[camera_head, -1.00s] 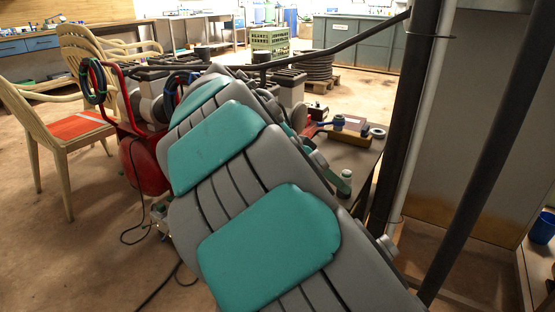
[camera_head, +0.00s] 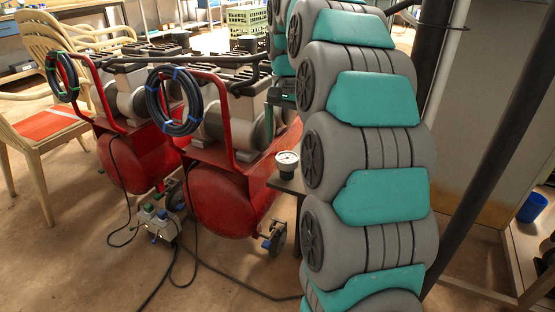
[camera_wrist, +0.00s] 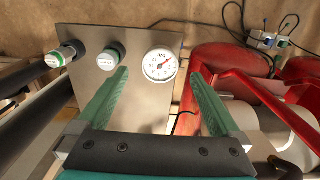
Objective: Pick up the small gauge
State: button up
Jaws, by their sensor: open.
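The small gauge (camera_wrist: 160,65) has a round white dial with a red needle. It is on a grey metal tabletop (camera_wrist: 148,108) in the wrist view. In the head view the gauge (camera_head: 287,161) stands at the table corner, just left of my arm. My gripper (camera_wrist: 160,73) is open, its two green fingers apart. The gauge appears in the gap between the fingertips, near the far end. Whether the fingers are level with it or still above it I cannot tell. Nothing is held.
Two small capped cylinders (camera_wrist: 110,57) (camera_wrist: 66,53) stand left of the gauge, the nearer one close to the left finger. Red compressors (camera_head: 225,200) with coiled hoses (camera_head: 172,100) stand beside the table. A chair (camera_head: 45,140) is at left. Cables lie on the floor.

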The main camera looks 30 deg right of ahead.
aim_at(287, 157)
jog(key=shift+w+d+f, duration=0.1)
jog(key=shift+f, duration=1.6)
jog(key=shift+w+d+f, duration=0.1)
jog(key=shift+f, duration=1.55)
jog(key=shift+c, duration=0.4)
jog(key=c, duration=1.2)
jog(key=shift+r, duration=0.1)
jog(key=shift+c, duration=0.3)
